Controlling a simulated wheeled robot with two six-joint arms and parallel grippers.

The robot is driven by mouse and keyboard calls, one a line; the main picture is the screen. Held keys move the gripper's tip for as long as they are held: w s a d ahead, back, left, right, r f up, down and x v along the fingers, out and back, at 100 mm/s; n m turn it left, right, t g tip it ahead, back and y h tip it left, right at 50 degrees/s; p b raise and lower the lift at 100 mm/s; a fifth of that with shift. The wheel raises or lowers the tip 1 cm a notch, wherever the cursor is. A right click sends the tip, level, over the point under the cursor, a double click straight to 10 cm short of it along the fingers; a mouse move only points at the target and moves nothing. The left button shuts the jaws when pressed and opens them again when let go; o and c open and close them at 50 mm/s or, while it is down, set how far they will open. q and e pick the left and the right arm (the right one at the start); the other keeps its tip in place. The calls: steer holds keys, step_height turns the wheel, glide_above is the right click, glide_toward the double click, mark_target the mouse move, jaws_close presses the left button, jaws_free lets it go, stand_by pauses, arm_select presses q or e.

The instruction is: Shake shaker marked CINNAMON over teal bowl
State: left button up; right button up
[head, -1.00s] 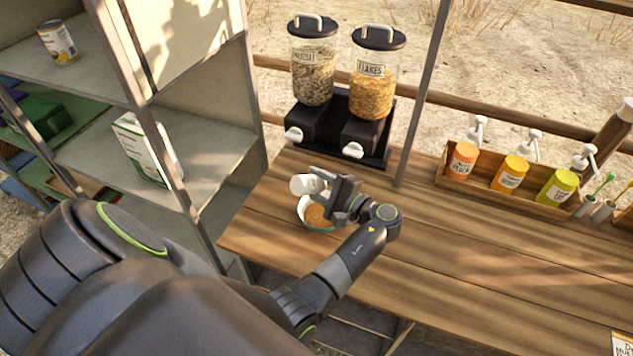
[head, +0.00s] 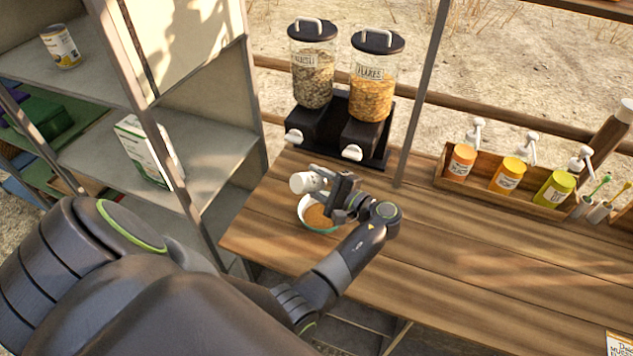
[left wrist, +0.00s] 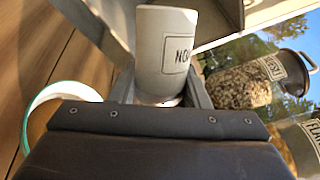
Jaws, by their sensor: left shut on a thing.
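A white shaker (head: 303,182) is in the jaws of my left gripper (head: 328,186), which is shut on it. In the left wrist view the shaker (left wrist: 166,50) shows a boxed label with only the letters "NO" visible; the letters may be upside down, and the full word cannot be read. The teal bowl (head: 304,222) stands on the wooden counter just below the shaker and gripper. It holds an orange-brown content, and the gripper hides part of it. Its teal rim also shows at the left of the left wrist view (left wrist: 62,88). My right gripper is not in view.
Two cereal dispensers (head: 372,85) stand on a black base behind the bowl. A wooden box (head: 490,190) of pump bottles is at the right. A grey shelf unit (head: 215,150) rises at the left. A thin post (head: 421,95) stands near the dispensers.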

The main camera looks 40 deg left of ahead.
arm_select(q)
steer(key=shift+r, duration=0.15)
step_height(320, 180, down, 5)
steer(key=b, duration=0.4)
steer(key=shift+r, duration=0.1)
